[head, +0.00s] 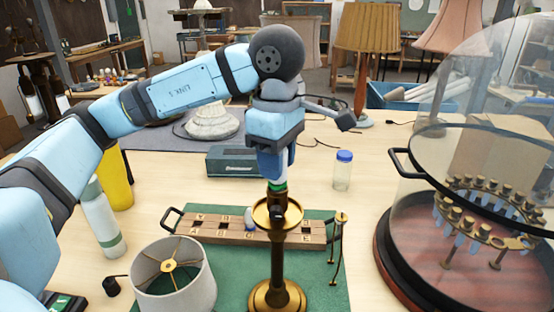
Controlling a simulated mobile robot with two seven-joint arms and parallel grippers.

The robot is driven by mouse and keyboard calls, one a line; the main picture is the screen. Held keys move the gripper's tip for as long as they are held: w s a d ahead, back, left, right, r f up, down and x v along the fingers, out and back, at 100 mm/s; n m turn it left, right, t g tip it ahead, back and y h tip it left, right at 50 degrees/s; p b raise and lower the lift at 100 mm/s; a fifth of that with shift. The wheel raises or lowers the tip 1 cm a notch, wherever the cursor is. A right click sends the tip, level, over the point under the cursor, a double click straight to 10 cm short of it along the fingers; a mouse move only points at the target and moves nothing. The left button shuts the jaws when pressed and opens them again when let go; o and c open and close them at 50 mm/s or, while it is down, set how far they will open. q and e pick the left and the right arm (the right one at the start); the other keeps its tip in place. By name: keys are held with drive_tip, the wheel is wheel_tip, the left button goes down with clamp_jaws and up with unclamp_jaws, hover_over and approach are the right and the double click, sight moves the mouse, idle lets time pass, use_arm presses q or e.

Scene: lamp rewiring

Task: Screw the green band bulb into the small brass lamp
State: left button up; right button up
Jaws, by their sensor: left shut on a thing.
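The small brass lamp (279,250) stands upright on the green mat, with a round dish below its dark socket. My left gripper (277,178) points straight down over the lamp and is shut on the green band bulb (278,187). Only the bulb's green band and a little around it show; the fingers hide the rest. The bulb is right above the socket (279,203), in line with it. I cannot tell whether its base is inside the socket or just touching it. My right gripper is not in view.
A wooden lettered rack (205,231) lies behind the lamp. A white lampshade (174,280) sits at front left. A bottle (101,220) stands further left, a blue-lidded jar (343,172) behind right. A glass-domed bulb carousel (480,215) fills the right. Bare table lies between jar and carousel.

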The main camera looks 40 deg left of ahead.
use_arm(q)
drive_tip(key=shift+o, duration=1.1)
drive_tip(key=shift+c, duration=0.9)
drive_tip(key=m+b, duration=0.1)
drive_tip(key=m, duration=0.1)
drive_tip(key=m+b, duration=0.1)
drive_tip(key=b, duration=0.1)
drive_tip(key=shift+f+m, duration=0.35)
drive_tip(key=shift+m, duration=0.05)
drive_tip(key=shift+r+m+b, duration=0.1)
drive_tip(key=shift+m+b, duration=0.4)
drive_tip(key=shift+m, duration=0.4)
drive_tip(key=shift+r+m, duration=0.25)
drive_tip(key=shift+m, duration=0.25)
drive_tip(key=shift+w+m, duration=0.1)
drive_tip(key=shift+m, duration=0.6)
